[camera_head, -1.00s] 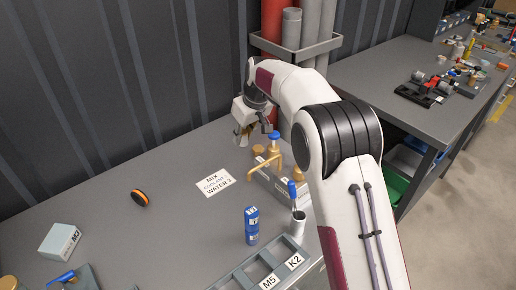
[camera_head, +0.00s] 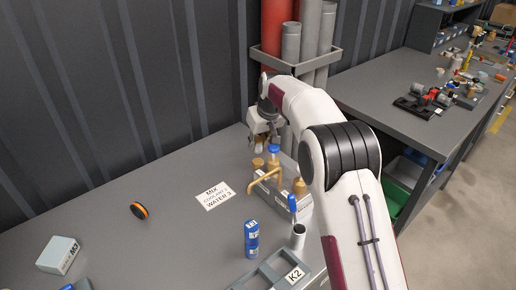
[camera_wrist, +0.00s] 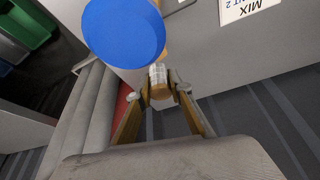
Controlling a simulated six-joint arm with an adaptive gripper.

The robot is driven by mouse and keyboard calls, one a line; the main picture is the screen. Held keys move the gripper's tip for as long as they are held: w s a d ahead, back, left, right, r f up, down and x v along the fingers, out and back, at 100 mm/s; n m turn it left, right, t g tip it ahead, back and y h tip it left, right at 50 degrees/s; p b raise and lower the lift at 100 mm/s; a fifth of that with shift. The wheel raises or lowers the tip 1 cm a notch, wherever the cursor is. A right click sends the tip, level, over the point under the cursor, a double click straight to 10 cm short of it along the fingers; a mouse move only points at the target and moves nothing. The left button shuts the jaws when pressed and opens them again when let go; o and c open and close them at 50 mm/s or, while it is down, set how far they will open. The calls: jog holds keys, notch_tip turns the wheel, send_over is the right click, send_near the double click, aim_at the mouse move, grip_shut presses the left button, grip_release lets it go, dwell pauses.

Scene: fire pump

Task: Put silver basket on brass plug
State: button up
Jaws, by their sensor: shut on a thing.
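My gripper (camera_head: 262,140) is at the back of the near bench, above the brass fittings. In the wrist view my gripper (camera_wrist: 163,90) has its two fingertips closed around a small silver mesh piece, the silver basket (camera_wrist: 158,74). A brass-coloured part shows directly against it between the fingers; I cannot tell whether it belongs to the basket. A short brass cylinder, probably the brass plug (camera_head: 258,164), stands below my gripper at the pump's rear left. The basket cannot be made out clearly in the head view.
The blue-capped brass part (camera_head: 273,152) stands close to my gripper; its blue cap (camera_wrist: 124,30) fills much of the wrist view. A brass spout (camera_head: 262,180) and another brass cylinder (camera_head: 299,187) are beside it. Pipes (camera_head: 290,45) rise behind. Bench left of the card (camera_head: 216,195) is mostly clear.

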aim_at(258, 152)
jog(key=shift+f, duration=2)
jog(key=shift+f, duration=0.1)
jog(key=o, duration=1)
jog(key=shift+c, duration=0.2)
jog(key=v, duration=1.2)
jog(key=shift+d, duration=0.15)
